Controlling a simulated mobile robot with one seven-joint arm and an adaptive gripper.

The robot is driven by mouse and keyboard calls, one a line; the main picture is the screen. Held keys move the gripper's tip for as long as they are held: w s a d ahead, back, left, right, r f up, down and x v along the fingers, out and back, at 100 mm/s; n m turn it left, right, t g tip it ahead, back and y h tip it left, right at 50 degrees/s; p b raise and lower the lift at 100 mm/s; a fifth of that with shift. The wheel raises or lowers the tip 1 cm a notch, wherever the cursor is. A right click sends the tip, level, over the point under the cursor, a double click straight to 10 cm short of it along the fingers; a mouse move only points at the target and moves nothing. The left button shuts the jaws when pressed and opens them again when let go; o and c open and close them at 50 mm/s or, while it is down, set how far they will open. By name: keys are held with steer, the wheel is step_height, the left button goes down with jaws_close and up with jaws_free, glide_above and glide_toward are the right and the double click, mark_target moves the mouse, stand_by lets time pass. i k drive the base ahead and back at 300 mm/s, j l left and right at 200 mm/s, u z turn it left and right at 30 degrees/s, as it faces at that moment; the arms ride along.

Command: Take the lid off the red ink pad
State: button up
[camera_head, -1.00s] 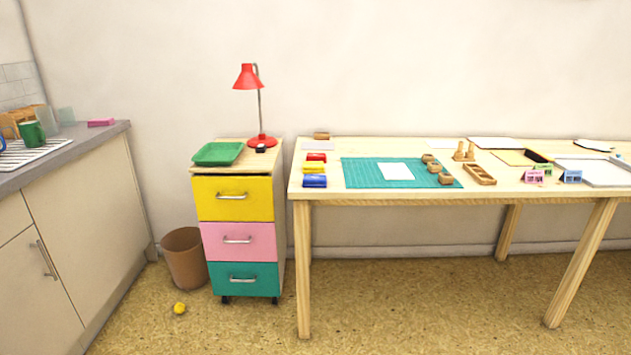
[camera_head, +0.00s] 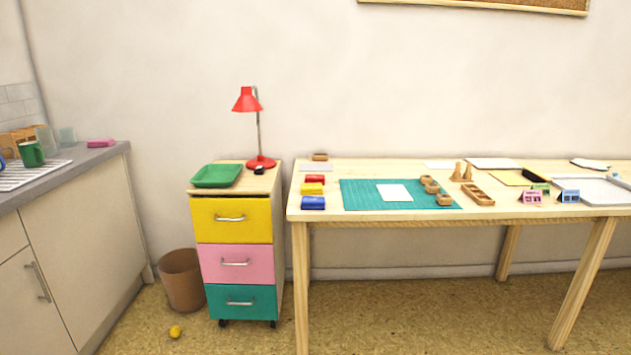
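The red ink pad (camera_head: 315,180) lies near the left end of the wooden table, at the back of a short row of ink pads. The yellow ink pad (camera_head: 312,189) is just in front of it, and the blue ink pad (camera_head: 313,203) is in front of the yellow one. All three look like small closed blocks; the seam of the red pad's lid is too small to make out. My gripper is not in view.
A green cutting mat (camera_head: 355,200) with white paper and wooden stamps (camera_head: 431,187) lies right of the pads. A wooden block (camera_head: 320,157) is behind them. A drawer cabinet (camera_head: 236,259) with a red lamp (camera_head: 247,101) stands left of the table (camera_head: 400,215). A bin (camera_head: 183,282) is on the floor.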

mark_target(309, 177)
steer(key=i+j+z, duration=0.55)
steer(key=i+j, duration=0.25)
steer(key=i+j+z, duration=0.3)
steer(key=j, duration=0.35)
steer(key=i+j+z, duration=0.15)
steer(key=i+j, duration=0.15)
steer(key=i+j+z, duration=0.15)
steer(key=i+j, duration=0.15)
steer(key=j, duration=0.2)
steer(key=i+j, duration=0.15)
steer(key=i, duration=0.2)
steer(key=i+j, duration=0.15)
steer(key=i, duration=0.15)
